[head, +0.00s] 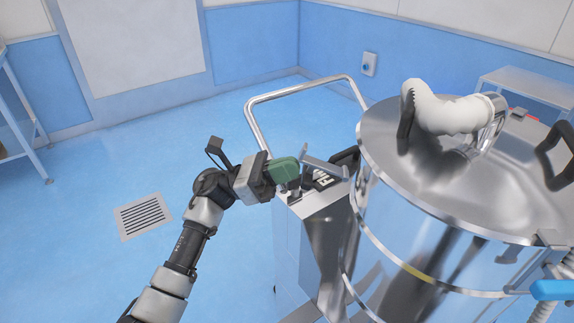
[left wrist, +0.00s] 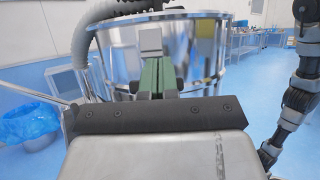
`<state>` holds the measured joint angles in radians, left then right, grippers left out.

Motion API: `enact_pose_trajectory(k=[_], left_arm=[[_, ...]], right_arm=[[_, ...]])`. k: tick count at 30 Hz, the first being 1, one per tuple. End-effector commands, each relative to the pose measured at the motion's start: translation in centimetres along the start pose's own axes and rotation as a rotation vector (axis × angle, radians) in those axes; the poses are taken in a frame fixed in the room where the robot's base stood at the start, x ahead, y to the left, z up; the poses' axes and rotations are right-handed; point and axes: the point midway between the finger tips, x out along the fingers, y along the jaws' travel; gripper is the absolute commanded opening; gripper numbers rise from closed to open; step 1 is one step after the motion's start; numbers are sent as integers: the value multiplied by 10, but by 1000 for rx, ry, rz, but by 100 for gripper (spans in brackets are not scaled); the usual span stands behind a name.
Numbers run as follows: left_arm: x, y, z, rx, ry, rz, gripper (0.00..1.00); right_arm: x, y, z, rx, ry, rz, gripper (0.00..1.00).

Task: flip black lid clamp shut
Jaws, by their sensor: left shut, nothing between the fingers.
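A large steel vessel has a round shiny lid (head: 385,135). A black part (head: 346,157), which looks like a lid clamp, sits at the lid's left rim and is partly hidden. My left gripper (head: 298,172) is left of it, with green fingers shut and empty. The fingers point toward the vessel, beside a grey flat piece (head: 326,167). In the left wrist view, the shut fingers (left wrist: 155,78) point at the vessel's wall, with a grey block (left wrist: 149,40) just beyond their tips. I cannot tell whether they touch anything. My right gripper is not in view.
A white hose (head: 450,113) rises from the lid, with a black loop handle (head: 555,150) on its right. A steel cart rail (head: 300,90) stands behind my left gripper. The blue floor on the left is open, with a drain grate (head: 143,215).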

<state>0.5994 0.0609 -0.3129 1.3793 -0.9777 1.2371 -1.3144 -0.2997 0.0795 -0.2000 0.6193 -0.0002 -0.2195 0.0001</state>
Motion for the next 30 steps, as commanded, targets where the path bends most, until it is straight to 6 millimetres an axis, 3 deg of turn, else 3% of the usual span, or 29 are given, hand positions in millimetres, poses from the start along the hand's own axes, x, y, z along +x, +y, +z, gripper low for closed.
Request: enact_pose_trajectory(k=[30], left_arm=[[11, 0, 18, 6, 187, -2, 0]], right_arm=[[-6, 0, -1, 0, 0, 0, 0]])
